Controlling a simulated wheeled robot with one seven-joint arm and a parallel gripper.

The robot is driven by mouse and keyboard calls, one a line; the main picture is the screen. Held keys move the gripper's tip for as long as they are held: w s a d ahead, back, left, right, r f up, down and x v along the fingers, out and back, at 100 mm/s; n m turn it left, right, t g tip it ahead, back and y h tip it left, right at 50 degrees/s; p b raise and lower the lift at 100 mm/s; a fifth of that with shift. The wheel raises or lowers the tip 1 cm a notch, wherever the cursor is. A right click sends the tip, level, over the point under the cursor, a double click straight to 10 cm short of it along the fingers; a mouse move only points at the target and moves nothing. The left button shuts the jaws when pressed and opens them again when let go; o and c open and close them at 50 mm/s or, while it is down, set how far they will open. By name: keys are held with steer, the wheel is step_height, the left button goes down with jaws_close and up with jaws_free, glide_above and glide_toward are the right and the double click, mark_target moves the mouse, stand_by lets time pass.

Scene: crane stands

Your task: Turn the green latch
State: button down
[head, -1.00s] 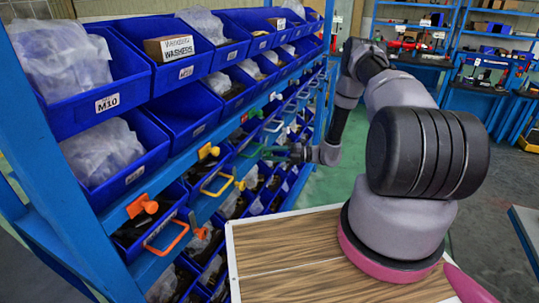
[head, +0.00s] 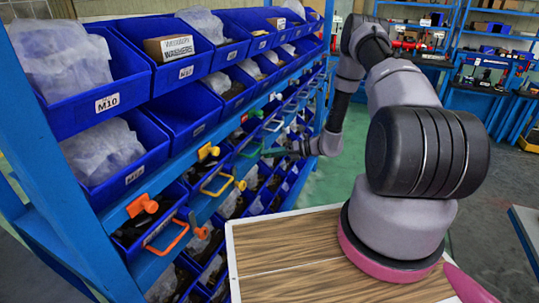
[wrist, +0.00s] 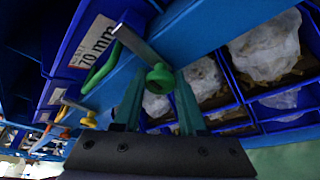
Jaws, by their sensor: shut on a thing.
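The green latch (wrist: 160,77) has a round green knob with a grey metal bar running up and left from it, set on a blue rail of the rack. In the wrist view my gripper (wrist: 158,84) has one finger on each side of the knob and is shut on it. The fingers hide part of the knob's lower side. In the head view my gripper (head: 272,153) is at the lower row of latches, and the green knob there is too small and covered to make out.
A blue rack with rows of bins (head: 135,160) fills the left. An orange latch (head: 146,204) and yellow latch (head: 208,151) sit on its rail. A green handle (wrist: 100,72) is close left of the green knob. A wood-topped table (head: 290,255) stands below my arm.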

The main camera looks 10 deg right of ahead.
stand_by(0.3)
steer(key=shift+c, duration=2.3)
jaws_free()
steer(key=v, duration=1.1)
steer(key=shift+a, duration=0.1)
